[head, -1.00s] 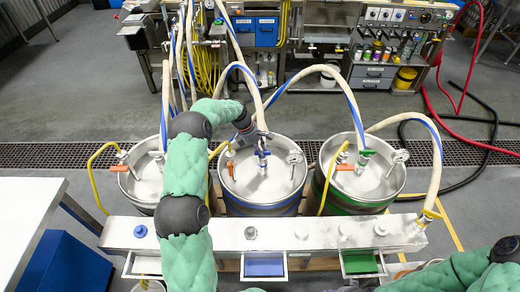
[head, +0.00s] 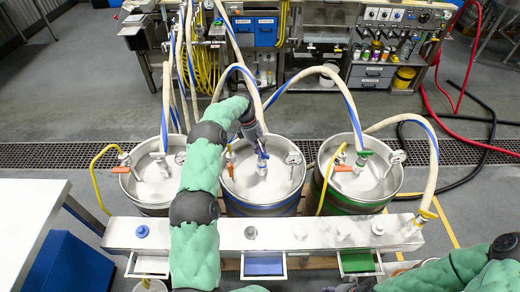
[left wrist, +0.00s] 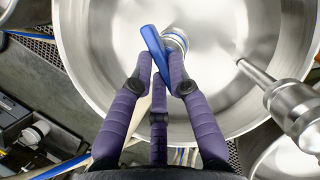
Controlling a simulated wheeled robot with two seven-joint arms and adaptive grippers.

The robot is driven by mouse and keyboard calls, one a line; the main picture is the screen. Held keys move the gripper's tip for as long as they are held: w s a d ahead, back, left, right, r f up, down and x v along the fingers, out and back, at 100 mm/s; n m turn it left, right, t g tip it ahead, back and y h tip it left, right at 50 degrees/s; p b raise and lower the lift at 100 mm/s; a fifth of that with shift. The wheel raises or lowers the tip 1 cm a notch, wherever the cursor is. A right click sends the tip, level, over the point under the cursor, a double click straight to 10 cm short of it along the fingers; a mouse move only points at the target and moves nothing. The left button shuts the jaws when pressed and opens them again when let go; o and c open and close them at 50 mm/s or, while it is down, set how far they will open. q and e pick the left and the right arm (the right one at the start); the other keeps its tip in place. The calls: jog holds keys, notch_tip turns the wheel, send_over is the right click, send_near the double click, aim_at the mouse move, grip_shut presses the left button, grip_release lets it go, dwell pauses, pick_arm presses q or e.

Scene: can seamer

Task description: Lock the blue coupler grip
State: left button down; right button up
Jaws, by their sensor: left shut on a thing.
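The middle keg (head: 278,198) has a blue band. The coupler with its blue grip (head: 264,166) stands near the centre of its top. In the left wrist view, the blue grip (left wrist: 152,44) is a slanted bar beside the bright metal coupler body (left wrist: 176,42). My left gripper (left wrist: 161,66) has its purple fingers closed around the lower end of the bar. In the head view, my left gripper (head: 259,140) reaches down to the coupler from behind, and its fingertips are hard to make out. My right arm shows at the lower right, but its gripper is not clearly seen.
A green-banded keg (head: 350,203) stands to the right and another keg (head: 140,190) to the left, partly behind my arm. Hoses arch over the kegs. A white bench (head: 285,232) with drawers runs in front. A metal valve (left wrist: 292,100) rises near the gripper.

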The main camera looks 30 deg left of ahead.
pick_arm(q)
jog(key=shift+w+m+g, duration=0.15)
jog(key=shift+m+g, duration=0.25)
jog(key=shift+m, duration=0.7)
jog(key=c, duration=1.2)
grip_release()
jog(key=shift+v, duration=3.7)
